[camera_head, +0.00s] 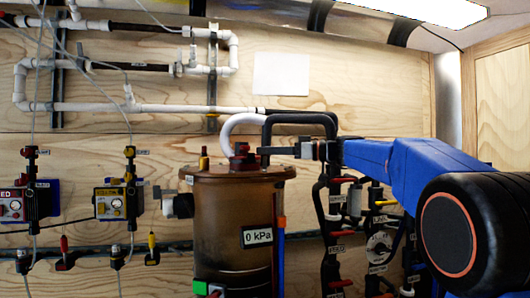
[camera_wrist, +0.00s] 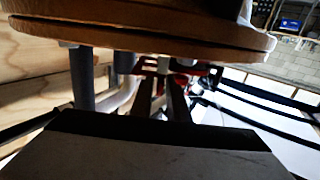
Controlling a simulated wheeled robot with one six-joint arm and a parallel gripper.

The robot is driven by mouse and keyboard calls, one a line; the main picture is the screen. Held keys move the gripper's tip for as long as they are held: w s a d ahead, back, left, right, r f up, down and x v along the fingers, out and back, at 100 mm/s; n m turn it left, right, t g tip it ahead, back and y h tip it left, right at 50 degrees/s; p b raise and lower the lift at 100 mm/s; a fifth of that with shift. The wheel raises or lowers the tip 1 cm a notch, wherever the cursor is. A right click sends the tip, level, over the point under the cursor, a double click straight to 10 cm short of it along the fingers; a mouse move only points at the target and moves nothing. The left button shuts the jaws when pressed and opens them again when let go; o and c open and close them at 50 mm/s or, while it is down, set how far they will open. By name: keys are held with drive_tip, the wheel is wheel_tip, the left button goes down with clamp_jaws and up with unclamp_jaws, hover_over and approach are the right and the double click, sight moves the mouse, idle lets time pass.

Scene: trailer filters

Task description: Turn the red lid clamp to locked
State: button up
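The brown cylindrical tank (camera_head: 232,220) stands upright with a flat round lid (camera_head: 215,172) and a "0 kPa" label. The red lid clamp (camera_head: 242,152) is a small red part on top of the lid; its exact angle is hard to tell. My gripper (camera_head: 266,151) reaches in from the right at lid height, its fingertips close to the clamp's right side. In the wrist view, the fingers (camera_wrist: 162,88) show a gap between them, with red parts (camera_wrist: 190,70) around and beyond their tips. I cannot tell whether they touch the clamp. The lid's edge (camera_wrist: 140,40) fills the top there.
A black pipe (camera_head: 300,118) arches just above my gripper, and a white hose (camera_head: 228,130) curves behind the lid. Valves and hoses (camera_head: 335,230) crowd the wall below my arm. Pumps (camera_head: 112,202) hang farther left.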

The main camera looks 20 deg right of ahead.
drive_tip(key=shift+w+a, duration=0.25)
drive_tip(key=shift+a, duration=0.2)
clamp_jaws()
drive_tip(key=shift+w+g, duration=0.1)
drive_tip(key=shift+g, duration=0.2)
idle(1.1)
drive_tip(key=shift+n+g+y, duration=0.6)
drive_tip(key=shift+n+g, duration=0.2)
drive_tip(key=shift+n+g+y, duration=0.4)
drive_tip(key=shift+n+g, duration=0.3)
drive_tip(key=shift+g, duration=0.4)
